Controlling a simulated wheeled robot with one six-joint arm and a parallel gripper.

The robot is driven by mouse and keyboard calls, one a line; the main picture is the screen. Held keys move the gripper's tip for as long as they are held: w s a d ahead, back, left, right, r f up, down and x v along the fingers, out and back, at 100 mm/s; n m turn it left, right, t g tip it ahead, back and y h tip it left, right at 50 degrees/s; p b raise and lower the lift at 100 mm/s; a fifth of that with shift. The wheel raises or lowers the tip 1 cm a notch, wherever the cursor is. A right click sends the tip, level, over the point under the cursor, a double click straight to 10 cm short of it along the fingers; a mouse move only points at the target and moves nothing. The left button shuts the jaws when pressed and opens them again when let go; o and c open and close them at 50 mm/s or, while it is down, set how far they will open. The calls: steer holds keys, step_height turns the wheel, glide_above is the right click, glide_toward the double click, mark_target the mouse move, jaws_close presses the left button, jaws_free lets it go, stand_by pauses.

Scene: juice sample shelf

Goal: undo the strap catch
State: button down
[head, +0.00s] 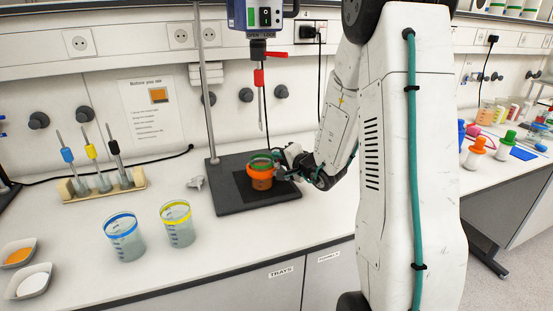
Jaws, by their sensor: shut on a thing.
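A beaker with a green rim band (262,159) stands upright on the dark base plate of the overhead stirrer stand. An orange strap (261,174) goes around the beaker just below the green band. My gripper (281,169) is at the beaker's right side, at strap height, with its fingers closed there. The strap catch seems to be between the fingers; it is too small and too covered to see clearly.
The stirrer stand (227,202) has a vertical rod left of the beaker and a stirrer head (259,16) with a hanging shaft above it. A blue-rimmed beaker (126,242) and a yellow-rimmed beaker (178,228) stand front left.

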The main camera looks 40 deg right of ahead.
steer(key=shift+s+d+m+h, duration=0.15)
steer(key=shift+s+m+h, duration=0.05)
steer(key=shift+m+h, duration=0.4)
steer(key=shift+s+d+m+h, duration=0.15)
steer(key=shift+m+h, duration=0.35)
steer(key=shift+h, duration=0.2)
steer(key=c, duration=1.5)
jaws_free()
steer(key=shift+s, duration=0.1)
